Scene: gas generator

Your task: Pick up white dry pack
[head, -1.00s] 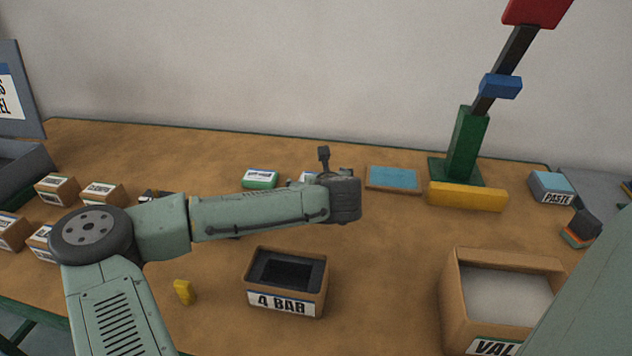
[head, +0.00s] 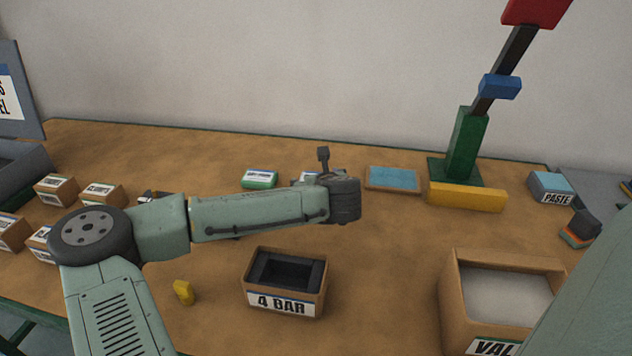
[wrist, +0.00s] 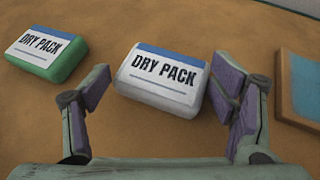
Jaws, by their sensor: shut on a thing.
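The white dry pack (wrist: 162,78) lies on the brown tabletop in the middle of the wrist view, with a blue stripe and a "DRY PACK" label. My gripper (wrist: 163,76) has its purple-padded fingers on either side of it and is shut on it. In the head view only a small part of the white pack (head: 308,176) shows behind my arm, and my fingers are hidden there. A green dry pack (wrist: 46,52) lies to the left, apart from my fingers; it also shows in the head view (head: 259,179).
A blue-topped tray (wrist: 302,85) lies close to the right of my gripper. A green stand (head: 466,145) and yellow block (head: 466,197) are further right. The "4 BAR" box (head: 285,302) and a larger open box (head: 450,290) stand nearer. Small boxes (head: 102,194) are at left.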

